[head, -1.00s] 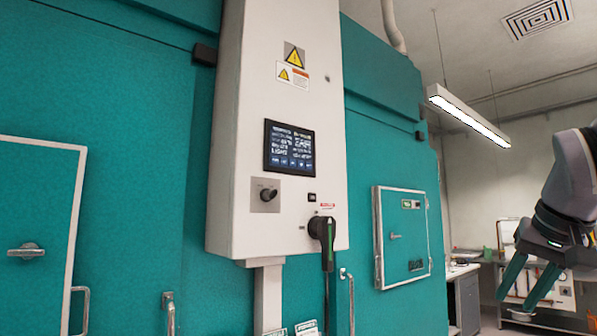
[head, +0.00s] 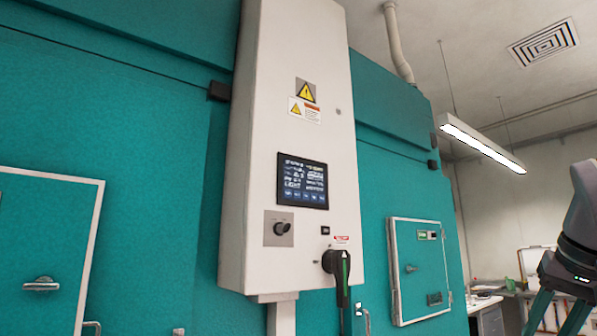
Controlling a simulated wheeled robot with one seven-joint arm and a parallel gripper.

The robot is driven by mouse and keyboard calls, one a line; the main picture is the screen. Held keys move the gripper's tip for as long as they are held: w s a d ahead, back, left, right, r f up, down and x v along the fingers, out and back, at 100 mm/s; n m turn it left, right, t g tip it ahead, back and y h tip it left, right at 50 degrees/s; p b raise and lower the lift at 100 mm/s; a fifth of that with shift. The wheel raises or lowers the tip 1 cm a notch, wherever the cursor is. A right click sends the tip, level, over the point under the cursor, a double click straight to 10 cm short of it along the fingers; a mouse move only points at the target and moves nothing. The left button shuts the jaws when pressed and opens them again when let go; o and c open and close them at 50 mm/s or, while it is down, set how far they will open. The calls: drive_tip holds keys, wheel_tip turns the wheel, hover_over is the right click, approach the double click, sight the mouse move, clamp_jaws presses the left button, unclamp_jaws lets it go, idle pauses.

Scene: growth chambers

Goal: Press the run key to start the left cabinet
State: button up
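A white control box (head: 315,120) is mounted on the front of the teal cabinets, near the middle of the head view. Its dark touchscreen (head: 302,180) shows white text and a row of small blue keys (head: 303,196) along the bottom; the labels are too small to read. Below it are a rotary knob (head: 279,229) on a grey plate, a small black switch (head: 325,230) and a black and green handle (head: 341,276) pointing down. My gripper (head: 553,316) is at the lower right edge, well away from the box. Its two green fingers are spread apart and empty; their tips are cut off.
The teal left cabinet (head: 150,160) carries a white-framed door (head: 45,250) with a metal latch. A smaller hatch (head: 419,270) is right of the box. A bench (head: 487,305) stands at the back right. The space before the control box looks clear.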

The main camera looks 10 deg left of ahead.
idle(0.5)
clamp_jaws()
idle(1.6)
